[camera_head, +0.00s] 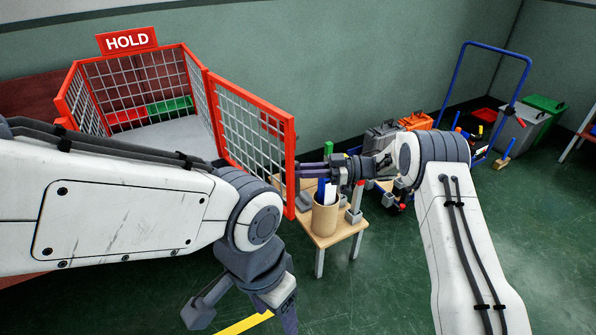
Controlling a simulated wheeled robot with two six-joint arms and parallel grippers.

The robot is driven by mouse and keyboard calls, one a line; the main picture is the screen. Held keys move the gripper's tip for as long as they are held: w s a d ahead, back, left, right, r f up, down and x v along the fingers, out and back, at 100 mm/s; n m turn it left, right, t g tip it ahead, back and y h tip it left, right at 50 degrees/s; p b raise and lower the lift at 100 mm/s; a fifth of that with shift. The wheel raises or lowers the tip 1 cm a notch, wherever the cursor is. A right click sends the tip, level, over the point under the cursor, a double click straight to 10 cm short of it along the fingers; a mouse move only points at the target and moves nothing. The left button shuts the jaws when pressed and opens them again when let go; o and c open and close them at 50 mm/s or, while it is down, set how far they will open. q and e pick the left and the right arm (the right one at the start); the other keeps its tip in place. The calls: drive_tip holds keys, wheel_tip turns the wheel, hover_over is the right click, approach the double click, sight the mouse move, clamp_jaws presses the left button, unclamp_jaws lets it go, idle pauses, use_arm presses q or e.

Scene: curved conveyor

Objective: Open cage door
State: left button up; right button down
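The cage (187,80) has a red frame and grey wire mesh and stands at the left under a red HOLD sign (128,40). Its mesh door (250,130) is swung outward, angled away from the cage front toward the right. My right gripper (303,172) reaches leftward to the door's free edge. Its fingertips are at the red edge post; whether they grip it or only touch it I cannot tell. My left gripper (285,318) points down at the bottom of the view, away from the door, with its fingertips cut off. My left arm hides the cage's lower front.
A small wooden table (340,232) with a tan cup (325,215) of tools stands below my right gripper. Grey and orange cases (415,121) and a blue-handled cart (467,75) stand behind. Green and grey bins (522,125) are at right. Red and green trays lie inside the cage.

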drive_tip(key=shift+s+a, duration=0.1)
drive_tip(key=shift+s, duration=0.1)
drive_tip(key=c, duration=0.8)
unclamp_jaws()
drive_tip(key=shift+a, duration=0.25)
drive_tip(key=shift+c, duration=0.2)
drive_tip(key=shift+w+d, duration=0.1)
drive_tip(key=shift+d, duration=0.15)
drive_tip(key=w+d+b, duration=0.1)
drive_tip(key=d, duration=0.8)
drive_tip(key=shift+w+d, duration=0.15)
drive_tip(key=shift+d, duration=0.25)
